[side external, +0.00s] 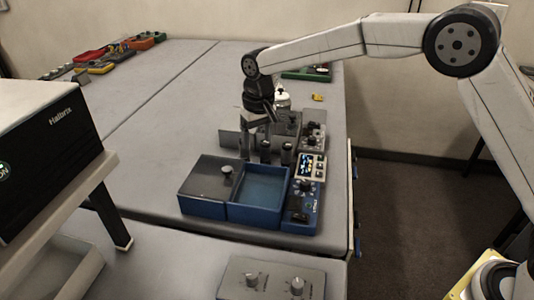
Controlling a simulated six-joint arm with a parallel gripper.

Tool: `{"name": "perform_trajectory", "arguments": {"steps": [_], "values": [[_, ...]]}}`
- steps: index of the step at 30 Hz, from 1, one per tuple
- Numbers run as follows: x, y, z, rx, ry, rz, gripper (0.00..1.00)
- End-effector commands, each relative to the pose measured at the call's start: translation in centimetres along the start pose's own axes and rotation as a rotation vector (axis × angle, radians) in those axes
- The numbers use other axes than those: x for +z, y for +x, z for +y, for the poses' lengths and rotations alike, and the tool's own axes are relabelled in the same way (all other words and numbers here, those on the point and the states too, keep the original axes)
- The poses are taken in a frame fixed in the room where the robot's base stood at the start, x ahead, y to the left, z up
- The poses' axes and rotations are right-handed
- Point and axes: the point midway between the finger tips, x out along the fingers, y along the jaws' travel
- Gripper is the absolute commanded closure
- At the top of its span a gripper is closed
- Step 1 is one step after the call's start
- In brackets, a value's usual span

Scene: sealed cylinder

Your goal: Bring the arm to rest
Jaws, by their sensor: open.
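My gripper (254,153) points down over the grey table, just behind the blue box. It is open, and its fingers are small in this view. A dark upright cylinder (287,154) stands right of my fingers, and I cannot tell whether it is touched. The blue box (240,212) has a grey lid with a pale knob (227,170) over its left part and an open blue compartment on its right. I cannot make out anything held between the fingers.
A blue control panel (302,205) with a lit screen (310,166) adjoins the box on the right. A grey knob box (281,279) stands in front. A black device (45,160) sits on a stand at left. Coloured trays (90,55) lie far left. The table's middle left is clear.

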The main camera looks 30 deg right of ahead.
Motion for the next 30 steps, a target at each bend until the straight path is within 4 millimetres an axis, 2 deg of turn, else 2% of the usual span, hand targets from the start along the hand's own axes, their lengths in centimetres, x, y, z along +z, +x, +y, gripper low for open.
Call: {"name": "perform_trajectory", "arguments": {"steps": [3,14,23,30], "values": [[1.5,0.0,2.0,-0.002,0.003,0.015,0.25],[7.4,0.7,7.4,-0.004,0.002,0.063,0.25],[13.7,1.6,11.2,0.0,0.001,0.103,0.25],[19.6,2.6,13.7,0.007,0.001,0.134,0.25]]}}
